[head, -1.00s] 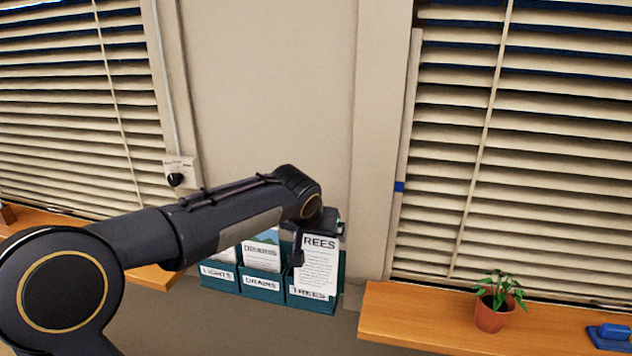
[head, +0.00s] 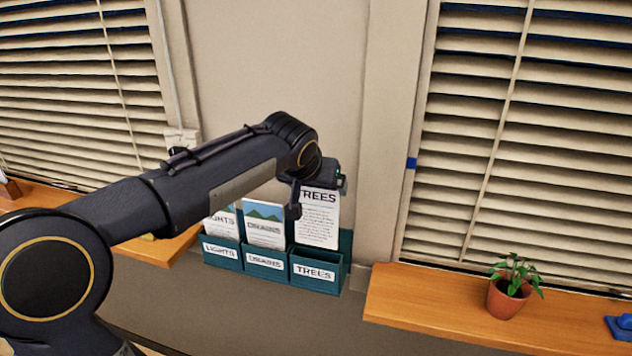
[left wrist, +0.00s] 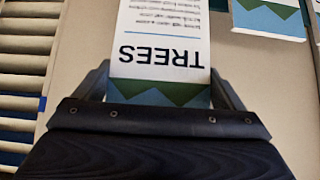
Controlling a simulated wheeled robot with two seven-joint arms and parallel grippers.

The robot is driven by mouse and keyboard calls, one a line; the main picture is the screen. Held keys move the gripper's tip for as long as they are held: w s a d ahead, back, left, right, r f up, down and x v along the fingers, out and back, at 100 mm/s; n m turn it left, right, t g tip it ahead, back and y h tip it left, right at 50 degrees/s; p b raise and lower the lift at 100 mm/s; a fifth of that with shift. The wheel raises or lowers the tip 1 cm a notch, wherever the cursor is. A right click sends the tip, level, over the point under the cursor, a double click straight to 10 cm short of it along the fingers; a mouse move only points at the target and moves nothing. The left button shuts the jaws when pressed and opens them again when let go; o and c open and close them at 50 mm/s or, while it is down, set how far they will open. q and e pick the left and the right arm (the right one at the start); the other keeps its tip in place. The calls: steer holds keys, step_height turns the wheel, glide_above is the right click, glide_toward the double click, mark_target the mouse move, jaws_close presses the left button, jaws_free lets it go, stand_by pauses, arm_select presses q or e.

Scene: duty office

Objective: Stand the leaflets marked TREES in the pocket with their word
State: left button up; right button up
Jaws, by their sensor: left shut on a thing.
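My left gripper (head: 312,188) is shut on the top of a white leaflet headed TREES (head: 318,222). The leaflet hangs upright at the teal pocket labelled TREES (head: 317,284), the right one of three in a wall rack. Its lower edge is about level with the pocket's front rim; I cannot tell whether it is just inside, above or in front. In the left wrist view the leaflet (left wrist: 160,42) shows upside down between the fingers, with a green and blue band at its top. My right gripper is not in view.
Leaflets stand in the LIGHTS pocket (head: 221,264) and the DRAINS pocket (head: 265,273) to the left. A wooden sill (head: 430,308) with a potted plant (head: 510,290) lies to the right. Another sill (head: 165,247) lies to the left.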

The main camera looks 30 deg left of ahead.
mark_target(316, 222)
arm_select(q)
steer(key=shift+f+b, duration=2.55)
steer(key=shift+f, duration=1.05)
steer(key=shift+f+b, duration=1.1)
steer(key=shift+f, duration=0.1)
steer(key=o, duration=0.7)
steer(key=v, duration=0.8)
steer(key=s+d+f+g+h, duration=0.1)
steer(key=s+d+f+h, duration=0.1)
steer(key=s+f, duration=0.4)
steer(key=s+d+f+h, duration=0.2)
steer(key=s+d+f, duration=0.2)
steer(key=s+f, duration=0.3)
steer(key=s+d+f+m+g+h, duration=0.1)
steer(key=s+d+f, duration=0.3)
steer(key=s+f, duration=0.3)
steer(key=shift+s+g+h+b, duration=0.3)
steer(key=shift+s+h, duration=0.1)
steer(key=shift+s, duration=1.25)
steer(key=shift+s+d+f, duration=0.15)
steer(key=shift+c, duration=0.4)
